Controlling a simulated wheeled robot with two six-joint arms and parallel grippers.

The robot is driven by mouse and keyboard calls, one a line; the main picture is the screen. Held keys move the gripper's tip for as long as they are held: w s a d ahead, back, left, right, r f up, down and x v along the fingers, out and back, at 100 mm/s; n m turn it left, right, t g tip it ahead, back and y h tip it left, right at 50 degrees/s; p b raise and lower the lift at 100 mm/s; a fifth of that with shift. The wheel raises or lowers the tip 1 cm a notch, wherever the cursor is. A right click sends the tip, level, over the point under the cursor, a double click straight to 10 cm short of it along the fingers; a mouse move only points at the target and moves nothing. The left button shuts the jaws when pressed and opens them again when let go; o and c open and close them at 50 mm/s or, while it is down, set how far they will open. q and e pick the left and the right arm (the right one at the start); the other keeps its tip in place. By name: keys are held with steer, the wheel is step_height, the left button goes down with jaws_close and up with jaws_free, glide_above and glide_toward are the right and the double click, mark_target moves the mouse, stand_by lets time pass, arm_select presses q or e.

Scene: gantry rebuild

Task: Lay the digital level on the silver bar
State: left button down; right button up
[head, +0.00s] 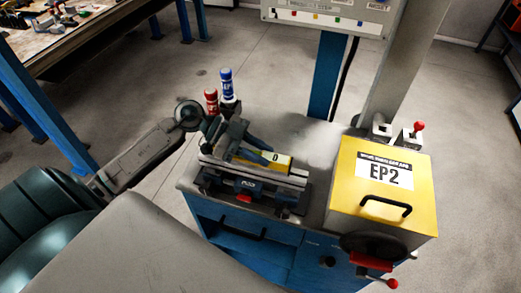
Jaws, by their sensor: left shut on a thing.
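The digital level (282,161) is yellow with a small white display patch. It shows in the head view just behind and over the silver bar (279,179). The bar lies across a dark fixture on the blue cabinet's grey top. My left gripper (262,153) reaches in from the left and is shut on the level, its dark fingers covering the level's left part. I cannot tell whether the level touches the bar or is held just above it. My right gripper is not in view.
A yellow box marked EP2 (375,188) with a black handle stands right of the fixture. A red-topped bottle (211,101) and a blue-topped bottle (227,84) stand behind my left gripper. The grey top (317,143) is clear behind the level.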

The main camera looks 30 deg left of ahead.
arm_select(q)
steer(key=c, duration=1.1)
jaws_free()
steer(key=shift+o, duration=0.2)
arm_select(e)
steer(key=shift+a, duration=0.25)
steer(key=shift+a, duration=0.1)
